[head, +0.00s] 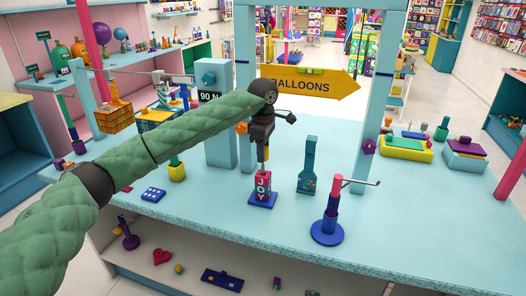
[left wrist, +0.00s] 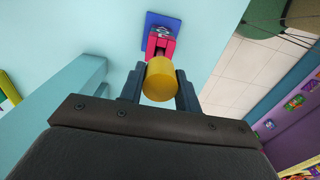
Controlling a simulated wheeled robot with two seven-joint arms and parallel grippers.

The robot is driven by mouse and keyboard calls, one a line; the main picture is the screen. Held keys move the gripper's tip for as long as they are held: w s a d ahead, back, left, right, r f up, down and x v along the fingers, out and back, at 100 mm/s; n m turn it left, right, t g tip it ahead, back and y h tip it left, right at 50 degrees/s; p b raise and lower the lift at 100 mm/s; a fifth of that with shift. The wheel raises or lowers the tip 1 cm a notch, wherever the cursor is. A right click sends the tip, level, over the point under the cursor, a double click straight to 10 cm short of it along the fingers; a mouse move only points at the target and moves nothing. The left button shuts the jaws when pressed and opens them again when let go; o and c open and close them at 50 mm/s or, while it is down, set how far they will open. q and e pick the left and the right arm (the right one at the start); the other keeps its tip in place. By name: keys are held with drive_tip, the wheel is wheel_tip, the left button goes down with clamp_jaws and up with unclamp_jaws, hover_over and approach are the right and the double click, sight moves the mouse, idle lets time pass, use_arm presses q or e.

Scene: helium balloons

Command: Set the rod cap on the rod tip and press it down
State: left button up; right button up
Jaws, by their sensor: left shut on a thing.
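My left gripper (head: 264,150) points down over the table, its fingers shut on a yellow cylinder (left wrist: 160,80), which looks like the rod cap. Just below it stands a red-pink upright block lettered JOY (head: 263,186) on a blue square base. It also shows beyond the yellow cylinder in the left wrist view (left wrist: 161,43). I cannot tell whether cylinder and block touch. My right gripper is not in view.
A teal bottle-shaped piece (head: 307,172) stands between the block and the round stand. A teal frame with a BALLOONS arrow sign (head: 308,86) rises behind. A blue dotted tile (head: 153,194) lies left. The table's front right (head: 430,225) is clear.

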use_arm(q)
drive_tip(key=shift+f+b, duration=1.45)
drive_tip(key=shift+f, duration=0.5)
drive_tip(key=o, duration=1.1)
drive_tip(key=shift+r, duration=0.15)
drive_tip(key=shift+r+p, duration=0.5)
drive_tip(key=shift+r, duration=3.4)
